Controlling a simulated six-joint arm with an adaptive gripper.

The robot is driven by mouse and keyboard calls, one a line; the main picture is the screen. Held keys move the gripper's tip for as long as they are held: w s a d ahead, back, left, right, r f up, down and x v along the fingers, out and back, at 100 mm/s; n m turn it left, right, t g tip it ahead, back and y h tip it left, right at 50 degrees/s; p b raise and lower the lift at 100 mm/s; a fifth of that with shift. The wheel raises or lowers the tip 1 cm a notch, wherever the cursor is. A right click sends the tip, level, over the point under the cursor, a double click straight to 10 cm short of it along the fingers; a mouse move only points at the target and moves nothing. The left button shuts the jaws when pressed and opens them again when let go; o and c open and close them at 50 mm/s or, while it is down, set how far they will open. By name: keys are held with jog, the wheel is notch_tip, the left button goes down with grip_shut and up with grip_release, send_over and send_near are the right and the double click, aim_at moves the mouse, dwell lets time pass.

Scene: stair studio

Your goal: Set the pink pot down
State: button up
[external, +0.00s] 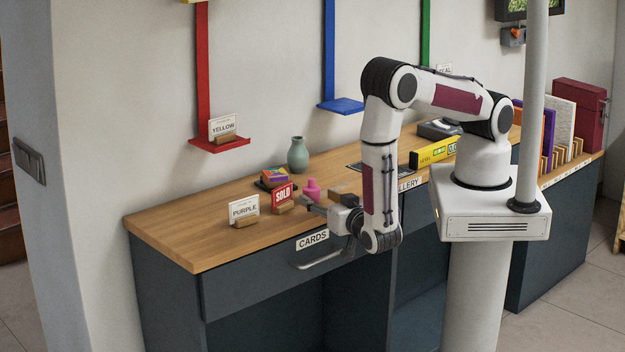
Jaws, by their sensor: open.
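The pink pot (312,188) is small with a narrow neck. It appears upright on the wooden counter (185,235), just right of the red SOLD sign (283,195). My gripper (312,205) is low over the counter's front part, its fingers pointing left, open. The fingertips are close to the pot's base and overlap its lower part in the picture. I cannot tell whether they touch the pot.
A PURPLE card (244,207) stands left of the SOLD sign. A dark tray with coloured blocks (273,175) and a green vase (298,155) are behind. The counter's left end is clear.

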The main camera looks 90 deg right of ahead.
jog(key=w+a+y, duration=0.1)
jog(key=w, duration=0.1)
jog(key=w+a+r+y, duration=0.1)
jog(key=w+y, duration=0.1)
jog(key=w, duration=0.1)
jog(key=w+a+y, duration=0.1)
jog(key=w+y, duration=0.1)
jog(key=shift+w+r, duration=0.15)
jog(key=shift+w, duration=0.1)
jog(key=w+a+r+y, duration=0.1)
jog(key=w+r+y, duration=0.1)
jog(key=w+a+r+y, duration=0.2)
jog(key=shift+w+a+r+n+t+y, duration=0.1)
jog(key=shift+a+r+n+t+y, duration=0.05)
jog(key=shift+a+n+t+y, duration=0.2)
jog(key=w+a+r+n+y, duration=0.1)
jog(key=a+r+n+y, duration=0.2)
jog(key=r, duration=0.5)
jog(key=s+r+n+y, duration=0.4)
jog(key=s+r+y, duration=0.3)
jog(key=r, duration=0.4)
jog(key=s+d+r+n+g+h, duration=0.1)
jog(key=s+d+n+g+h, duration=0.1)
jog(key=s+d, duration=0.5)
jog(key=s+d+r+n+g+h, duration=0.1)
jog(key=s+d, duration=0.6)
jog(key=s, duration=1)
jog(key=shift+r+n+g+h, duration=0.35)
jog(key=shift+n+g+h, duration=0.25)
jog(key=shift+h, duration=0.25)
